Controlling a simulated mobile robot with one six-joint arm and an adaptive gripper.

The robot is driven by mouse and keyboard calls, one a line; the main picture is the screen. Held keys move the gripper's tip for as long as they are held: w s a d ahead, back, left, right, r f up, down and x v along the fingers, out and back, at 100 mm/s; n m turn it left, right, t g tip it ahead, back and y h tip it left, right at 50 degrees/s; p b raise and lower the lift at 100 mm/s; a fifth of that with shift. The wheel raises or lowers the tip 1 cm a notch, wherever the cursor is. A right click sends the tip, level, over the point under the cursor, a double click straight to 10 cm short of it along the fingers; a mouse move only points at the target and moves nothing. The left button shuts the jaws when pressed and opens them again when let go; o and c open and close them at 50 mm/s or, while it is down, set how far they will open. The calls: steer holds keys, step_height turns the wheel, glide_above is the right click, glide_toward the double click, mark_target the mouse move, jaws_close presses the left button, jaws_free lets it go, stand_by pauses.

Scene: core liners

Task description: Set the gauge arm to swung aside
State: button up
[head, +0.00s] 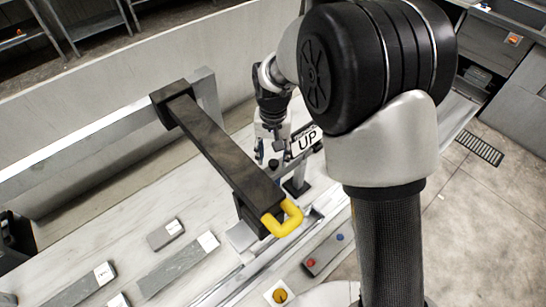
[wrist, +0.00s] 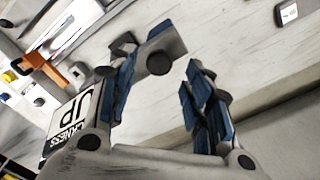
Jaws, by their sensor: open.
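A long dark bar (head: 222,148) with a yellow handle (head: 283,219) slants from a metal upright at the back toward the front. A white sign reading "UP" (head: 306,141) stands right of it, by a small post with a dark foot (head: 295,187). I cannot tell for certain which part is the gauge arm. My gripper (head: 268,155) is beside the sign, apart from the yellow handle. In the wrist view my gripper (wrist: 160,72) is open, with blue-padded fingers. A grey piece with a dark round end (wrist: 164,48) shows between the fingertips; contact is unclear. The sign (wrist: 72,122) shows at lower left.
Grey slabs (head: 168,268) with white tags lie on the pale bench at front left. A control box (head: 327,252) with red and blue buttons and a yellow knob (head: 279,295) are at the front. A low wall (head: 110,85) runs along the back.

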step_height(320, 180, up, 10)
steer(key=shift+f, duration=0.15)
stand_by(0.6)
